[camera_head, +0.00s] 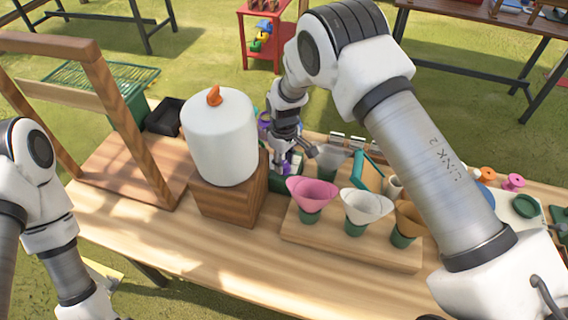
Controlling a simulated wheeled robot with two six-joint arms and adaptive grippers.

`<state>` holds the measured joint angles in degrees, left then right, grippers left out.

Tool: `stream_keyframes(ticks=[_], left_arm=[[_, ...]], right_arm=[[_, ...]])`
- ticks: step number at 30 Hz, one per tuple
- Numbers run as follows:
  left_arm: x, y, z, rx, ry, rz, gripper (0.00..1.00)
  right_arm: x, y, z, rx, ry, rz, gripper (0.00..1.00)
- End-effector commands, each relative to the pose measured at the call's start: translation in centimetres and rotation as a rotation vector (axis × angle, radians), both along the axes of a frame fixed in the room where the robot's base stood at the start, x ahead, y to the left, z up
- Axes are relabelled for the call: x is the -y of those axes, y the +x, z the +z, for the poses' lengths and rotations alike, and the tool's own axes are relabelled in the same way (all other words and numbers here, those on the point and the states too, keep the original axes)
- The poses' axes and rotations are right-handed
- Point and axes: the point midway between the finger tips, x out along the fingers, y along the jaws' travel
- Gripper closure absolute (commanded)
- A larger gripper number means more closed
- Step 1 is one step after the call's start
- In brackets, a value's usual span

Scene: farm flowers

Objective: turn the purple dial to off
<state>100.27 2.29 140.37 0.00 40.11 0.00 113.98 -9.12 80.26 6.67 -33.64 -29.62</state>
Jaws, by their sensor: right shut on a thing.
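My right gripper (291,158) reaches down behind the pink cone, to the right of the white cylinder. Its fingers are closed on a small purple part, which I take to be the purple dial (286,166). The dial is mostly hidden by the fingers, so its pointing direction cannot be read. A dark green base (276,183) shows just below it. My left arm stands at the left edge, and its gripper is not visible.
A white cylinder (222,140) with an orange top stands on a wooden block (228,203) close left of the gripper. Pink (313,192), white (364,207) and brown cones stand on a wooden board (330,246) in front. A wooden frame (120,120) stands left.

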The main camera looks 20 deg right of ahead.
Motion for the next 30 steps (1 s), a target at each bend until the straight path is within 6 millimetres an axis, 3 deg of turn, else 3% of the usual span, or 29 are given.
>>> stream_keyframes(ticks=[13,30], left_arm=[[0.0,0.0,-1.1,0.0,0.0,0.0,0.6],[0.0,0.0,-1.2,0.0,0.0,0.0,0.6]], right_arm=[[-0.01,0.08,0.01,0.002,0.0,-0.279,1.0],[-0.01,0.1,0.1,0.002,0.0,-0.331,1.0]])
